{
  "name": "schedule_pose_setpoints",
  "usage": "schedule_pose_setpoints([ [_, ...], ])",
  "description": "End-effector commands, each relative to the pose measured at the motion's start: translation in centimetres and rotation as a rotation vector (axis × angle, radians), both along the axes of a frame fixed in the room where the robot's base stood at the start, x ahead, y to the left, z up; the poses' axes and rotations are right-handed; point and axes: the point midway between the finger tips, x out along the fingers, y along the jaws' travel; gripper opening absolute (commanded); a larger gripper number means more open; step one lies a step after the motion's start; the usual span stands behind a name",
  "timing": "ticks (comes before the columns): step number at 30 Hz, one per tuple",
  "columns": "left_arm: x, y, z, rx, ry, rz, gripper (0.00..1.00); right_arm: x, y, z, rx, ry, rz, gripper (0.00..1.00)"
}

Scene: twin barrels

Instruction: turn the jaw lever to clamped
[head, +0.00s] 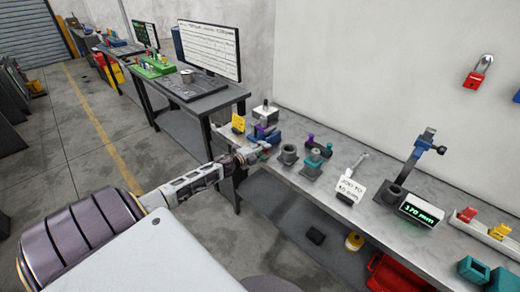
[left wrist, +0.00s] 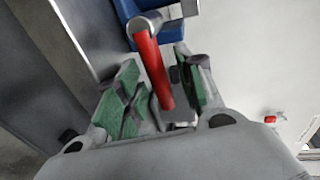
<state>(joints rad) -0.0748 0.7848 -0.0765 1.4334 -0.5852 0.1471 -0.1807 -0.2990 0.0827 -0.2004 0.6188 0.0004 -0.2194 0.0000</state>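The jaw lever (left wrist: 153,70) is a red rod on a grey metal pivot (left wrist: 165,17), with a blue body (left wrist: 128,12) behind it in the left wrist view. My left gripper (left wrist: 158,97) has its green-padded fingers apart, one on each side of the red rod. Gaps show beside the rod, and I cannot tell whether its end touches the right-hand pad. In the head view my left gripper (head: 240,158) is at the bench's left end, close to a blue-and-grey fixture (head: 265,134); the lever is not clear there. My right gripper is out of view.
A red padlock (head: 478,72) hangs on the wall.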

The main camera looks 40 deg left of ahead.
Motion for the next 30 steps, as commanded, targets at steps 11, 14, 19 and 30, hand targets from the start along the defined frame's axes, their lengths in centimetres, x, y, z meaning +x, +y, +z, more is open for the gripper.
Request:
schedule_pose_setpoints([
  [11, -1.0, 0.1, 0.1, -0.001, 0.001, 0.000, 0.37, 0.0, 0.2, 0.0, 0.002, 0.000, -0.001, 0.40],
  [14, -1.6, 0.2, 0.2, -0.001, 0.001, 0.000, 0.37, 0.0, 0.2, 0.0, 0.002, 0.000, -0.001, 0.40],
  [19, -2.6, 0.3, 0.4, 0.000, 0.001, 0.000, 0.37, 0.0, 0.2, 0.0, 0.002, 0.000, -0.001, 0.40],
  [30, -4.8, 0.5, 0.8, -0.001, 0.001, 0.000, 0.37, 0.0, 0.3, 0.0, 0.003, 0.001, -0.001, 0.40],
])
